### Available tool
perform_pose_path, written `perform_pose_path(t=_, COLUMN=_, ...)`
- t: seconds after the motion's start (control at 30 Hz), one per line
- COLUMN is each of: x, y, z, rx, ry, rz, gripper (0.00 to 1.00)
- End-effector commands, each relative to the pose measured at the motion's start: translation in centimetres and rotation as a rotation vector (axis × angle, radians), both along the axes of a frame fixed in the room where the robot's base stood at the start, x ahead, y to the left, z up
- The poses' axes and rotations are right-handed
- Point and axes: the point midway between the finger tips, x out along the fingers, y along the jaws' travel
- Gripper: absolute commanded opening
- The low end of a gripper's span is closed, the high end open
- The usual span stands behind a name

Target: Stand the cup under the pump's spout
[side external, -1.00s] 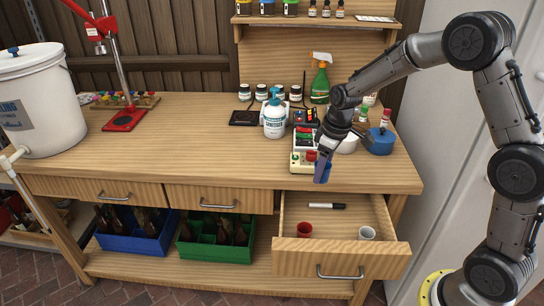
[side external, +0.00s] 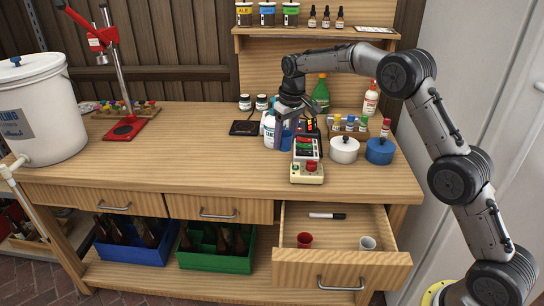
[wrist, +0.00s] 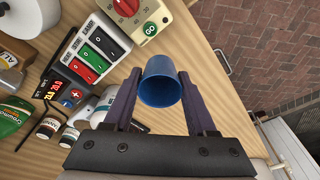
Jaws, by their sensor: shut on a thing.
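The blue cup (side external: 287,141) is held in my gripper (side external: 284,118), close to the right side of the white pump bottle (side external: 269,131) on the workbench. In the side view my gripper covers the bottle's pump head and spout. In the wrist view the cup (wrist: 161,88) sits between both fingers with its open mouth showing. Part of a white and blue shape, seemingly the bottle, shows behind the left finger. I cannot tell whether the cup touches the bench or is exactly under the spout.
A control box with coloured switches (side external: 307,160) stands just right of the cup. Beyond it are a white pot (side external: 344,150) and a blue pot (side external: 380,151). A dark scale (side external: 245,128) lies left of the bottle.

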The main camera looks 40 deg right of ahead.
Motion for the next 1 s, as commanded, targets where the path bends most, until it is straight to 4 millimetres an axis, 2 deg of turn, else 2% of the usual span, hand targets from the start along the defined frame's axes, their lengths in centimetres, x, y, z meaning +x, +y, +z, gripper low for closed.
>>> perform_pose_path(t=0.03, x=1.0, y=-0.1, z=-0.5, rx=0.0, ry=-0.001, rz=0.0, gripper=0.05)
perform_pose_path(t=0.2, x=3.4, y=-0.3, z=-3.2, rx=0.0, ry=0.002, rz=0.0, gripper=0.05)
perform_pose_path(t=0.4, x=5.4, y=-0.5, z=-5.4, rx=0.0, ry=-0.001, rz=0.0, gripper=0.05)
perform_pose_path(t=0.67, x=6.2, y=-0.6, z=-6.4, rx=0.0, ry=-0.001, rz=0.0, gripper=0.05)
perform_pose_path(t=0.9, x=6.3, y=-0.6, z=-9.4, rx=0.0, ry=0.002, rz=0.0, gripper=0.05)
perform_pose_path(t=1.0, x=6.4, y=-0.6, z=-9.6, rx=0.0, ry=-0.002, rz=0.0, gripper=0.05)
